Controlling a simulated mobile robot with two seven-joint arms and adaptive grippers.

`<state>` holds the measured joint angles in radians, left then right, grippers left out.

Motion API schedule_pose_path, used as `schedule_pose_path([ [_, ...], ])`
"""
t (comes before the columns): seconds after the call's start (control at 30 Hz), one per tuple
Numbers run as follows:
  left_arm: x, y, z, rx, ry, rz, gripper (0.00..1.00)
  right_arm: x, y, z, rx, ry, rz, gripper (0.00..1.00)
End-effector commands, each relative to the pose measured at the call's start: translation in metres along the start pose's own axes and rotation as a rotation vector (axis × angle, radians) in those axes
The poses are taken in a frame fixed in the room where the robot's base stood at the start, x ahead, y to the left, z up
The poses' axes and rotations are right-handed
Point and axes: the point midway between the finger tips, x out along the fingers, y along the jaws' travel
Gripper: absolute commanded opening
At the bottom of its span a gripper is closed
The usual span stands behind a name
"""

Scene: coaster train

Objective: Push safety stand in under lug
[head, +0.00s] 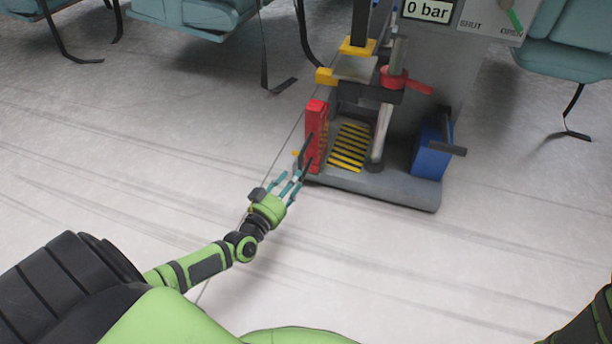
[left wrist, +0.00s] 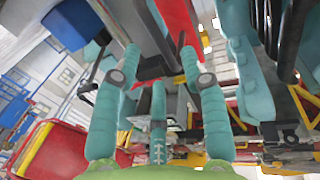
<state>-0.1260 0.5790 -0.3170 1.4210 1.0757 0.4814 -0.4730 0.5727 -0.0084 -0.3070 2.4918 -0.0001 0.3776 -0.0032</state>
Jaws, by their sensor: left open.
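The red upright block (head: 315,137), which looks like the safety stand, stands at the left edge of the grey machine base. A dark handle shows on its near side. A yellow block (head: 325,76) juts out above it and may be the lug; the stand's top is below it. My left gripper (head: 285,181) is open, just left of and in front of the stand's foot, with its fingers toward it. Whether a finger touches the stand cannot be told. In the left wrist view, the open teal fingers point toward a red part (left wrist: 179,22), probably the stand. My right gripper is out of view.
A black-and-yellow striped plate (head: 349,148) lies on the base right of the stand. A post with a red collar (head: 394,79) and a blue box (head: 431,150) stand farther right. Teal seats (head: 190,12) are behind. The near floor is clear.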

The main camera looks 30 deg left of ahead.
Motion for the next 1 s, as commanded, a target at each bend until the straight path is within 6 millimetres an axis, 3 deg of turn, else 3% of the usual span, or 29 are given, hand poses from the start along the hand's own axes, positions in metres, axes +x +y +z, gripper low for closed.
schedule_pose_path([
  [0.33,0.050,0.000,0.003,0.000,0.000,0.000,0.43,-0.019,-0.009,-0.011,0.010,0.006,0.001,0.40],
  [0.7,0.057,0.000,0.000,0.000,-0.002,0.001,0.43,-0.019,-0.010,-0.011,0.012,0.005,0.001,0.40],
  [0.73,0.057,0.000,0.001,0.000,-0.002,0.001,0.35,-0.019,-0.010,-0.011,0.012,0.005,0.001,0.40],
  [0.8,0.057,0.000,0.001,0.000,-0.003,0.001,0.07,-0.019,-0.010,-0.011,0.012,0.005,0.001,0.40],
  [0.83,0.057,0.000,0.001,0.000,-0.003,0.001,0.00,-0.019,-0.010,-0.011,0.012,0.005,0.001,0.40],
  [1.0,0.057,0.000,0.001,0.000,-0.003,0.000,0.00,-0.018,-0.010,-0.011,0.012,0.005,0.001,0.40],
])
